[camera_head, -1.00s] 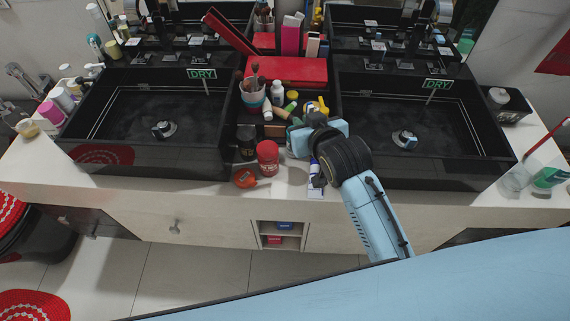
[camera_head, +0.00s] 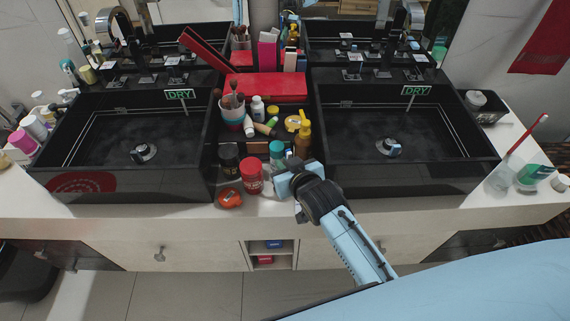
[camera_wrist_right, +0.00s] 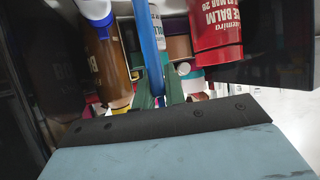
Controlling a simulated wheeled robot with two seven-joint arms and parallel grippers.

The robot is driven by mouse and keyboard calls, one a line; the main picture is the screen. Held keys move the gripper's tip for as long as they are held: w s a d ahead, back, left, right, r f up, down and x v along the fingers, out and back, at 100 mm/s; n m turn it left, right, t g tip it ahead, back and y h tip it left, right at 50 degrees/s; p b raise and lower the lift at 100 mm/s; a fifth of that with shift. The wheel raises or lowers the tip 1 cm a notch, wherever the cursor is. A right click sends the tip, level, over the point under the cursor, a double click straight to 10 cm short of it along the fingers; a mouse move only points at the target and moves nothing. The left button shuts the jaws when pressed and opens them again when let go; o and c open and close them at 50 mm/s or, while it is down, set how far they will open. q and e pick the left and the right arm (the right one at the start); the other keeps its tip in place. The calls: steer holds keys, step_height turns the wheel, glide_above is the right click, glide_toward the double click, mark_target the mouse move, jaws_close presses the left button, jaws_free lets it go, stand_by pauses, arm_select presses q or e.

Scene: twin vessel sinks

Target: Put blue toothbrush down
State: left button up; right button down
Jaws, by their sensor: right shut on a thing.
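My right gripper (camera_head: 284,180) is low over the front of the counter, between the two sinks. In the right wrist view, its green fingers (camera_wrist_right: 160,97) are shut on the blue toothbrush (camera_wrist_right: 150,45), a thin blue shaft running up and out of the top of the picture. The toothbrush cannot be made out clearly in the head view. I cannot tell whether it touches the counter or the things around it. My left gripper is out of view.
A red jar (camera_head: 251,175) and a dark jar (camera_head: 229,158) stand left of the gripper; an orange-red item (camera_head: 230,198) lies nearer the front. An amber pump bottle (camera_head: 303,138) stands behind it. The left sink (camera_head: 120,185) and right sink (camera_head: 420,178) flank this crowded strip.

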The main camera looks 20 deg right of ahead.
steer(key=shift+f, duration=0.15)
steer(key=c, duration=1.5)
jaws_free()
steer(key=shift+o, duration=0.2)
steer(key=p+v, duration=0.2)
steer(key=v, duration=1)
steer(key=shift+r, duration=0.2)
